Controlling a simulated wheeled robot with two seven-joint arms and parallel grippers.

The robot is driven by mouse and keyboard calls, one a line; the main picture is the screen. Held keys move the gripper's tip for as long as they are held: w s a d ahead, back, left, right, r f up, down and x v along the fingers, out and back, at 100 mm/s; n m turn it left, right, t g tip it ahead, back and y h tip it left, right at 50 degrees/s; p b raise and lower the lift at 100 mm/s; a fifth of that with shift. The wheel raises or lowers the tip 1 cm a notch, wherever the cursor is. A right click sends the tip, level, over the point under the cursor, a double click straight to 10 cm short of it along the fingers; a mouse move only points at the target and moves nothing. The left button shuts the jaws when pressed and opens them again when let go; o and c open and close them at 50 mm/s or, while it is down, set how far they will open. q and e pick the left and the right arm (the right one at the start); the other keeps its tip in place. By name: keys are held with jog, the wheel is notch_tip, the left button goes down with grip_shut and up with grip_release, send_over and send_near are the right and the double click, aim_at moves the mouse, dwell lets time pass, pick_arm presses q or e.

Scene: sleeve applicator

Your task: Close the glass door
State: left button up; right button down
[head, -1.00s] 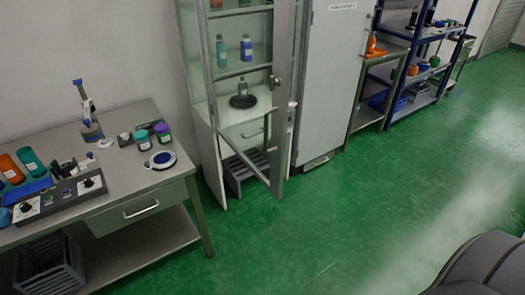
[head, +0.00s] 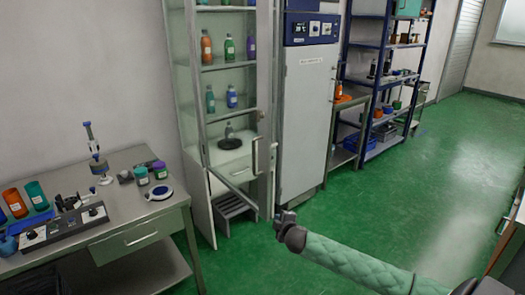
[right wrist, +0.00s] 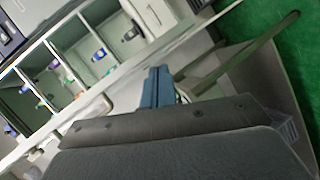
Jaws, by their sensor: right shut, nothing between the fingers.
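The glass door (head: 265,120) of the tall cabinet (head: 180,90) stands partly open in the head view. Its framed free edge, with a handle (head: 255,156), is on the right, and its bottom rail slants down toward that edge. My right gripper (head: 284,215) is shut and empty, just right of the door's lower free corner in the picture; I cannot tell how far apart they are. Its blue fingers (right wrist: 158,86) show closed together in the right wrist view, with the cabinet's shelves behind. My left gripper is not in view.
Bottles (head: 231,97) stand on the cabinet shelves. A grey step stool (head: 235,203) is at the cabinet's foot. A workbench (head: 130,238) with lab items is on the left, and a white upright unit (head: 305,120) on the right. The green floor (head: 400,190) is open.

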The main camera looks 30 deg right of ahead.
notch_tip(320, 180, up, 12)
jog(key=w+n+t, duration=0.2)
jog(key=w, duration=0.1)
jog(key=n+t, duration=0.2)
jog(key=n, duration=0.1)
send_near(263, 149)
jog(key=s+a+r, duration=0.1)
jog(key=s+r, duration=0.1)
jog(key=s, duration=0.1)
jog(key=shift+y, duration=0.4)
jog(key=w+p, duration=0.1)
jog(key=w, duration=0.2)
jog(key=w+p, duration=0.1)
jog(key=w, duration=0.1)
jog(key=w+d+p, duration=0.1)
jog(key=w, duration=0.2)
jog(key=shift+w+p, duration=0.3)
jog(key=shift+p, duration=0.1)
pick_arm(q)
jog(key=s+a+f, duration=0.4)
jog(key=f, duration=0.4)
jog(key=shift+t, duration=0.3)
pick_arm(e)
jog(key=shift+w+d+f, duration=0.15)
jog(key=shift+w, duration=0.65)
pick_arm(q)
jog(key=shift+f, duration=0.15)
